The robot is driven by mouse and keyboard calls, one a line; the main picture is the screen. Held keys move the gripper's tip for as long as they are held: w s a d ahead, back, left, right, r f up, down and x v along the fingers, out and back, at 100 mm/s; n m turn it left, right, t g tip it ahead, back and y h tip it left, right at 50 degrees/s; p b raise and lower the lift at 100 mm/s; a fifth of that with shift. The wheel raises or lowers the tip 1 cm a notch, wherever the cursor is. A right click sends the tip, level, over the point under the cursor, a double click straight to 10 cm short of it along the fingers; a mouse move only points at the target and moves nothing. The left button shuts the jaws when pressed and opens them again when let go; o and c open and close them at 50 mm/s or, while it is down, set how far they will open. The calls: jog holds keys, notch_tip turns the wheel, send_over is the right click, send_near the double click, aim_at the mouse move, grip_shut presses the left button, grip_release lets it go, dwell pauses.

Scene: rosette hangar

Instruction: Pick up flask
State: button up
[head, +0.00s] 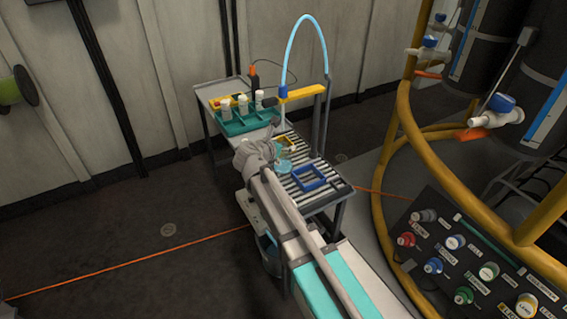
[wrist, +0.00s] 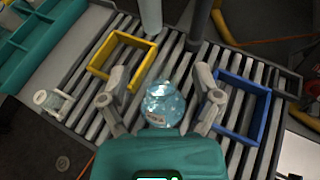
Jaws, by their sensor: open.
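The flask (wrist: 163,104) is clear glass with a pale blue tint. In the wrist view it sits over the grey slatted rack, between the two fingers of my gripper (wrist: 160,100). My gripper is open, with a finger on each side of the flask; a small gap seems to show on both sides. In the head view the flask (head: 285,161) shows only in part beside my arm, and my gripper's fingers are hard to make out there.
A yellow frame (wrist: 98,64) and a blue frame (wrist: 267,108) lie on the slatted rack on either side. A teal tray (head: 243,124) with white bottles stands behind. A light blue hose (head: 303,18) arches above. Yellow pipes (head: 400,112) rise at the right.

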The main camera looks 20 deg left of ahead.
grip_shut()
dwell(0.4)
jog(key=shift+r, duration=0.1)
